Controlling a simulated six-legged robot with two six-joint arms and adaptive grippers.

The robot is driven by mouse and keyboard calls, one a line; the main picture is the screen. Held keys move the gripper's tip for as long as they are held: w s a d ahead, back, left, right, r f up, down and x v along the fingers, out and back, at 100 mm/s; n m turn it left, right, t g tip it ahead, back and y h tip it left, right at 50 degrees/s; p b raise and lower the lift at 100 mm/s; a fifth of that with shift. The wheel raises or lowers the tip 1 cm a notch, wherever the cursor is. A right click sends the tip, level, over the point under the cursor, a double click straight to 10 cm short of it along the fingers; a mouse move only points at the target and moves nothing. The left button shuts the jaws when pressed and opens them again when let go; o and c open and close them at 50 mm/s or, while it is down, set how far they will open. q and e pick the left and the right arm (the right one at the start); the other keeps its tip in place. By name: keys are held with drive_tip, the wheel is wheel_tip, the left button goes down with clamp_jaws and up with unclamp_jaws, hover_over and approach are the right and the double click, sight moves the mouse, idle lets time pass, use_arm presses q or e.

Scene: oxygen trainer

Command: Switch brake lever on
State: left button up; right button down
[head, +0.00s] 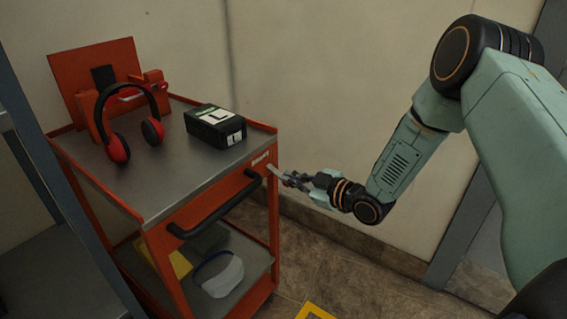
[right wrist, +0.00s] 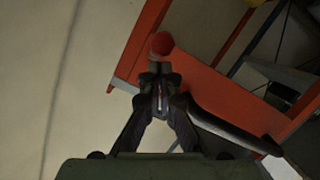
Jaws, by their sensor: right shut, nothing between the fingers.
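The orange cart (head: 150,232) stands at left with a grey top. In the right wrist view, a round red knob (right wrist: 162,43) shows just beyond the tips of my gripper (right wrist: 160,88), in front of the orange cart panel (right wrist: 190,75). The fingers partly hide the lever's surroundings. My left gripper is not in view.
A black handle (head: 215,207) juts from the cart's front, left of the gripper; it also shows in the wrist view (right wrist: 230,130). Red-black headphones (head: 130,120) and a black box (head: 215,125) are on top.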

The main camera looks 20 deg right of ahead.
drive_tip(key=shift+f, duration=0.25)
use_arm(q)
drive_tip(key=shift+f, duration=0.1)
use_arm(e)
drive_tip(key=shift+f, duration=0.2)
idle(0.4)
drive_tip(key=shift+r, duration=0.1)
